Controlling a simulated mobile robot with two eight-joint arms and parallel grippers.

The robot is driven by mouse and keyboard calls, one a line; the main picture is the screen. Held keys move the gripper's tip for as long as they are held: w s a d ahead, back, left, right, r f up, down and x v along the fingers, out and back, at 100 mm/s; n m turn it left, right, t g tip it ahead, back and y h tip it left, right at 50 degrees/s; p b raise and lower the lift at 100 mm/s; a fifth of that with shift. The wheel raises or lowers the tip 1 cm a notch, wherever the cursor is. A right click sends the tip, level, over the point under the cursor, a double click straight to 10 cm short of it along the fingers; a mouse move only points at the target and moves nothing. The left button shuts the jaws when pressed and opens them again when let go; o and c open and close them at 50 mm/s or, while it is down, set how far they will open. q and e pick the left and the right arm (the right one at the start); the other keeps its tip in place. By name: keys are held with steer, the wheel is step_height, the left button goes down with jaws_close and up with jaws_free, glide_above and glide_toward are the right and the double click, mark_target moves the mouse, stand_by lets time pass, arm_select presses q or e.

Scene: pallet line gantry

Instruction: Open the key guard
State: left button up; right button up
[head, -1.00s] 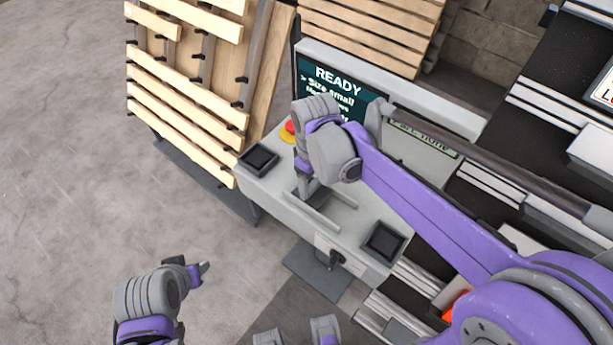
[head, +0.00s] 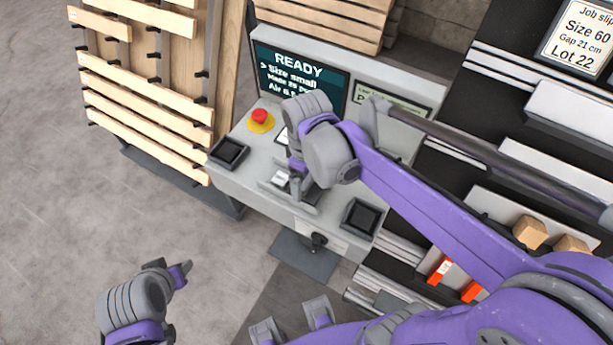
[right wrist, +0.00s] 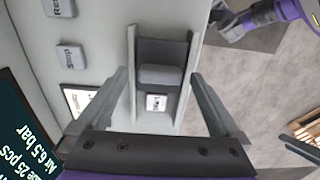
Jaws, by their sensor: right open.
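The key guard (right wrist: 187,82) shows in the right wrist view as two grey side rails flanking a dark recess. A grey block (right wrist: 160,75) and a white-labelled key (right wrist: 157,102) sit between the rails. I cannot tell whether its cover is raised or down. In the head view my right gripper (head: 290,182) hangs low over the guard and hides much of it. Its open fingers (right wrist: 163,105) straddle the guard in the right wrist view, with nothing held; contact is unclear. My left gripper (head: 181,274) is off to the lower left, away from the console; its jaw gap is not clear.
The grey console (head: 245,187) carries a red stop button (head: 260,116), two dark square trays (head: 228,152) (head: 361,216) and a READY screen (head: 298,72). Setup (right wrist: 70,55) and Reset (right wrist: 60,8) buttons lie beside the guard. A slatted pallet (head: 150,95) stands left; open floor lies in front.

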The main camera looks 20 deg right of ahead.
mark_target(307, 182)
steer(key=shift+r, duration=0.1)
arm_select(q)
steer(key=shift+w+r+p, duration=0.15)
steer(key=shift+r+p, duration=0.3)
steer(key=shift+r, duration=0.15)
arm_select(e)
step_height(307, 182, up, 11)
steer(key=shift+f, duration=0.2)
